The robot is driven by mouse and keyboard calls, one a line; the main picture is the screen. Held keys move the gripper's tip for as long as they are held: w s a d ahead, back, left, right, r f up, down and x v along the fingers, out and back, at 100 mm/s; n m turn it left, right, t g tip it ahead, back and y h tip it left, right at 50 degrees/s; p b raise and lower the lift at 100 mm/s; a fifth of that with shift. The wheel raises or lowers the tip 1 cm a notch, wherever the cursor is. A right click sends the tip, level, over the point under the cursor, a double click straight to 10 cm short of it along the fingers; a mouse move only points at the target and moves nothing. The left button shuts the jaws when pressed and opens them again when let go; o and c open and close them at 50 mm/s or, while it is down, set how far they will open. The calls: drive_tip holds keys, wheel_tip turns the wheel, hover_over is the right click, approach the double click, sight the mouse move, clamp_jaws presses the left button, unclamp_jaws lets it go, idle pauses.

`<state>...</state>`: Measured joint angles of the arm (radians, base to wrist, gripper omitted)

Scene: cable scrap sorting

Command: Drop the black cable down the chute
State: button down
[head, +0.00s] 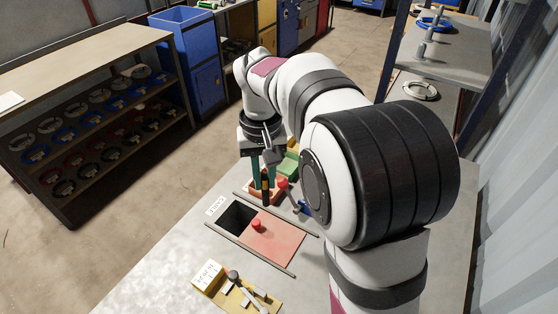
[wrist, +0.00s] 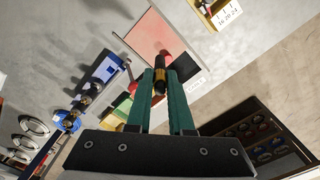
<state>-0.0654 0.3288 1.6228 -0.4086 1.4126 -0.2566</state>
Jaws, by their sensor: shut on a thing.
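My gripper (head: 265,188) has its two teal fingers shut on a short black cable (wrist: 161,75) with a yellow-orange band. The fingers point down above the bench, and the gripper also shows in the wrist view (wrist: 162,85). The chute has a dark square opening (head: 237,214) in the bench top. A pink-red lid (head: 280,241) with a red knob (head: 256,224) lies to the right of the opening, leaving it uncovered. In the head view, the held cable is behind and to the right of the opening, apart from it. The opening is partly hidden in the wrist view.
A yellow tray (head: 229,297) with a white card and tools lies at the front of the bench. A green bin (head: 289,166) and a blue thing (head: 304,208) are beside my arm. A shelf rack of coils (head: 130,60) stands across the floor.

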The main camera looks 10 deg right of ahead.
drive_tip(key=w+a+f+m, duration=0.1)
drive_tip(key=w+a+f, duration=0.2)
drive_tip(key=f, duration=0.5)
drive_tip(key=w+a+f+m, duration=0.1)
drive_tip(key=w+a+f, duration=0.2)
drive_tip(key=f, duration=0.5)
drive_tip(key=shift+w+a, duration=0.35)
drive_tip(key=shift+a, duration=0.25)
drive_tip(key=shift+f, duration=0.1)
drive_tip(key=shift+f, duration=0.45)
drive_tip(key=c, duration=0.7)
unclamp_jaws()
drive_tip(key=shift+c, duration=0.2)
wheel_tip(320, 180, up, 7)
